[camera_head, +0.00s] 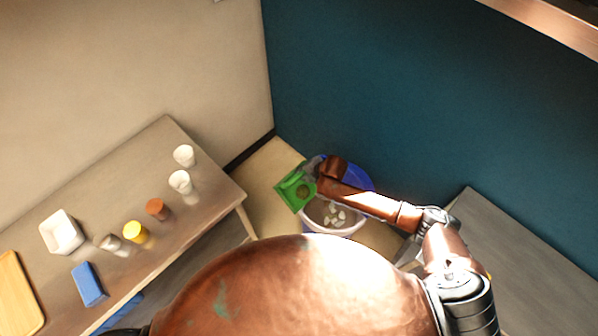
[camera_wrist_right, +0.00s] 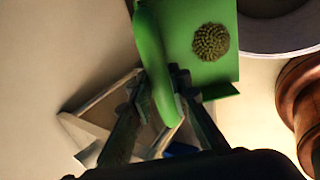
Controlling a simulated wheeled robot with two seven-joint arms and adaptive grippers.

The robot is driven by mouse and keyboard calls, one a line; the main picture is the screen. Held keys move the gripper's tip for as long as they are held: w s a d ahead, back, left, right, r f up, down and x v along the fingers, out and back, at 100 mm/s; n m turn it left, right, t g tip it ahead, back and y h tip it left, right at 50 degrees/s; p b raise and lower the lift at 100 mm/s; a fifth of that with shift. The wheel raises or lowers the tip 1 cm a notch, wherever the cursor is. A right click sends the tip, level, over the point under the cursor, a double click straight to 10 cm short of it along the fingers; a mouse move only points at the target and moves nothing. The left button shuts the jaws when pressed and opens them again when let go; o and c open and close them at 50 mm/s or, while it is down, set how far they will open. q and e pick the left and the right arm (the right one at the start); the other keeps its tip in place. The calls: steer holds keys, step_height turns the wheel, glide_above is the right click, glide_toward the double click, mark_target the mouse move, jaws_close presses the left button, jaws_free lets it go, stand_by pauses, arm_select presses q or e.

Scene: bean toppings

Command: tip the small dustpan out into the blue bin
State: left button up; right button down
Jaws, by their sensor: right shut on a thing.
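The small green dustpan (camera_head: 292,190) is held out at the left of the bins in the head view. It also shows in the right wrist view (camera_wrist_right: 190,20), with a round pile of small greenish beans (camera_wrist_right: 210,42) on it. My right gripper (camera_head: 314,169) is shut on its handle (camera_wrist_right: 155,65). The blue bin (camera_head: 358,178) stands in the corner, partly hidden behind my right arm. The dustpan is beside the bins, and its height above them is hard to tell. My left gripper is out of view.
A pale-rimmed bin (camera_head: 333,232) with several whitish pieces inside stands in front of the blue bin. The left table (camera_head: 205,215) carries cups, a white tray (camera_head: 62,232) and a blue block (camera_head: 89,284). Another grey table (camera_head: 510,250) is at the right.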

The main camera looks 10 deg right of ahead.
arm_select(q)
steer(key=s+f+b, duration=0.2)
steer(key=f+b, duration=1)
steer(key=b, duration=0.1)
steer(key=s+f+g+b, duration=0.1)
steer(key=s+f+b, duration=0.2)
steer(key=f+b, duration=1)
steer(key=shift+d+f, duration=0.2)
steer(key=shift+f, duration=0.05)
arm_select(e)
steer(key=s+d+f+t+y, duration=0.3)
steer(key=s+d+t+y, duration=0.1)
steer(key=s+d+t, duration=0.1)
steer(key=s+d+f+t+y, duration=0.4)
steer(key=s+d+t, duration=0.1)
steer(key=s, duration=0.3)
steer(key=shift+d+f, duration=0.15)
steer(key=shift+f, duration=0.15)
steer(key=shift+s, duration=0.15)
stand_by(1.8)
